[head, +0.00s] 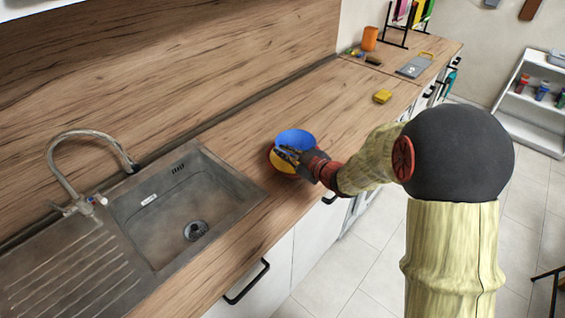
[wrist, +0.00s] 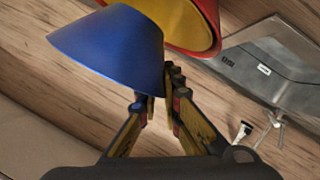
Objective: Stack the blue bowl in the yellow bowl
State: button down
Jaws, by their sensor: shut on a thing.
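The blue bowl (head: 296,137) is held by its rim in my gripper (head: 290,153), over the counter to the right of the sink. In the wrist view the blue bowl (wrist: 110,45) looks tilted, and my gripper (wrist: 157,98) is shut on its near edge. The yellow bowl (head: 281,163), with a red outer side, is partly hidden under the blue bowl and my fingers in the head view. In the wrist view the yellow bowl (wrist: 185,22) lies behind the blue one and is cut off by the top edge. I cannot tell whether the two bowls touch.
A sink (head: 185,205) with a tap (head: 90,150) lies to the left of the bowls. A yellow sponge-like block (head: 382,96), a grey board (head: 414,66) and an orange cup (head: 369,38) are farther along the counter. The counter between bowls and block is clear.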

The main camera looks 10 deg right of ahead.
jog(key=shift+w+a+f+b, duration=0.1)
jog(key=shift+w+f+b, duration=0.1)
jog(key=shift+f, duration=0.45)
jog(key=shift+w+a+f+b, duration=0.1)
jog(key=shift+f+b, duration=0.15)
jog(key=shift+f, duration=0.4)
jog(key=shift+w+f+b, duration=0.1)
jog(key=shift+f+b, duration=0.1)
jog(key=shift+f, duration=0.45)
jog(key=shift+f+b, duration=0.35)
jog(key=shift+f, duration=0.05)
jog(key=shift+f, duration=0.25)
jog(key=shift+s, duration=0.1)
jog(key=c, duration=2.2)
grip_release()
jog(key=shift+f, duration=0.1)
jog(key=shift+c, duration=0.2)
